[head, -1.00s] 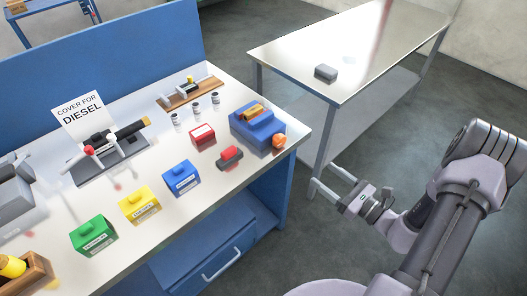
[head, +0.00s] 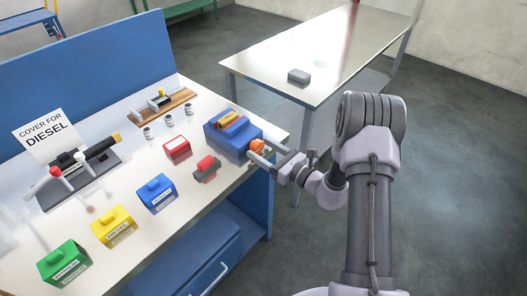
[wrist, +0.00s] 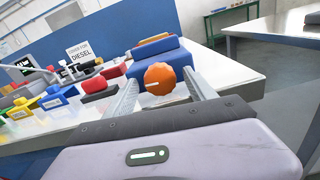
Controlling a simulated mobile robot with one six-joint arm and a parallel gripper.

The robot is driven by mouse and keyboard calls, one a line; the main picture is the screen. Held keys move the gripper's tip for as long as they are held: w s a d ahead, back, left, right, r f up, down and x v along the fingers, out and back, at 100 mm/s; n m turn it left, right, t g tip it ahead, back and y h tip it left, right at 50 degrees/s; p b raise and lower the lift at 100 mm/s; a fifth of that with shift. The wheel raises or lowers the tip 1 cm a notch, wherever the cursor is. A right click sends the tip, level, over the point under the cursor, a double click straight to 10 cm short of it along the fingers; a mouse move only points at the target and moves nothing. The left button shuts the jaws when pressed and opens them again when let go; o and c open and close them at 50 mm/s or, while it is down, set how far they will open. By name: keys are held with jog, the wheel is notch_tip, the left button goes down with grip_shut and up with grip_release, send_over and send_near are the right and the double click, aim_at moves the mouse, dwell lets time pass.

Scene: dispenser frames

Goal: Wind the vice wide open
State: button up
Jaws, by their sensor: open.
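A blue vice (head: 230,138) stands at the right end of the blue bench, with an orange piece (head: 231,121) on its top. Its orange round knob (head: 257,146) faces my gripper (head: 262,155). In the wrist view the knob (wrist: 160,79) has a pale mark on its face and shows between my two spread fingers (wrist: 165,95). The vice body (wrist: 152,56) is behind it. My gripper is open and holds nothing. I cannot tell whether a finger touches the knob. The gap between the vice jaws is not clear.
A red-and-grey block (head: 207,168) lies left of the vice. Red (head: 177,149), blue (head: 157,193), yellow (head: 114,226) and green (head: 64,264) boxes line the bench. A metal table (head: 330,60) with a grey block (head: 298,76) stands behind, across open floor.

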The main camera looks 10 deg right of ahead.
jog(key=c, duration=1.2)
jog(key=shift+c, duration=0.8)
jog(key=shift+f+n+b, duration=0.15)
jog(key=shift+n+b, duration=0.4)
jog(key=shift+n, duration=0.05)
jog(key=o, duration=1.4)
jog(key=shift+c, duration=0.2)
jog(key=p+v, duration=0.3)
jog(key=v, duration=1.4)
jog(key=shift+s+d+p, duration=0.15)
jog(key=shift+s+p, duration=0.05)
jog(key=shift+p, duration=0.1)
jog(key=shift+r, duration=0.25)
